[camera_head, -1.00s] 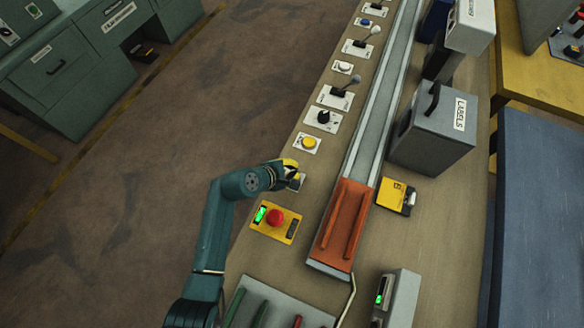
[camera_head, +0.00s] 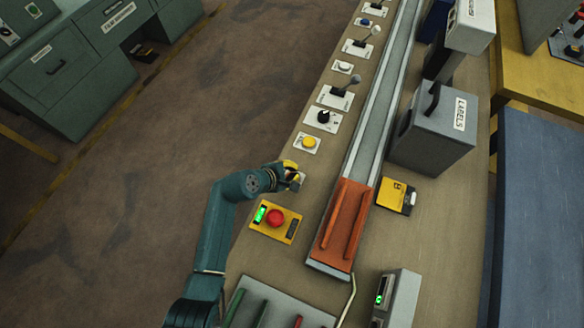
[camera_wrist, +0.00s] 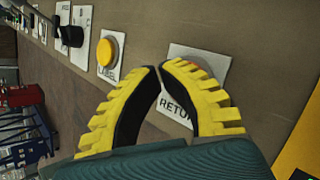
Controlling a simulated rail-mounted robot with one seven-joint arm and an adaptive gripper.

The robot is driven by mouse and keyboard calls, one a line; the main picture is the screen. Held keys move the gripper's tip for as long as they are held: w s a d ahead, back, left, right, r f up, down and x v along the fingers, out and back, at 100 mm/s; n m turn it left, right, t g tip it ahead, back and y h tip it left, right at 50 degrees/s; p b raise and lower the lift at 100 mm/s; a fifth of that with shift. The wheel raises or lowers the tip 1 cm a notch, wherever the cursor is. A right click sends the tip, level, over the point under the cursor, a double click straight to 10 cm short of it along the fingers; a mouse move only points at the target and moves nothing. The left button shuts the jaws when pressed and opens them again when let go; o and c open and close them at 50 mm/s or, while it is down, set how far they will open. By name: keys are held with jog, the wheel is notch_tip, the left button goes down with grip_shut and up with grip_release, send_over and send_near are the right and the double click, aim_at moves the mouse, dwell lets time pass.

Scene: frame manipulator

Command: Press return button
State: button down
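The return button's white plate (camera_wrist: 212,58) carries the partly visible text "RETU". In the wrist view it lies just behind my right finger, and the button itself is almost wholly hidden by that finger. My gripper (camera_wrist: 159,68) has yellow, ribbed fingers with dark inner pads; their tips meet, with nothing seen between them. In the head view my gripper (camera_head: 289,171) is over the near edge of the bench, at the return plate (camera_head: 300,181), which it partly covers. I cannot tell whether the fingertips touch the button.
A yellow button (camera_head: 309,142) on a white plate is beside the return plate, with knobs and levers beyond. A yellow box with a red button (camera_head: 276,217) is close to my gripper on the near side. A rail with an orange tray (camera_head: 344,224) runs to the right.

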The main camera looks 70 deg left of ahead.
jog(key=shift+f, duration=0.35)
dwell(0.4)
jog(key=shift+r+p, duration=0.9)
jog(key=shift+p, duration=0.1)
notch_tip(320, 180, up, 5)
jog(key=p, duration=0.5)
jog(key=shift+r+p, duration=0.15)
jog(key=shift+p, duration=0.25)
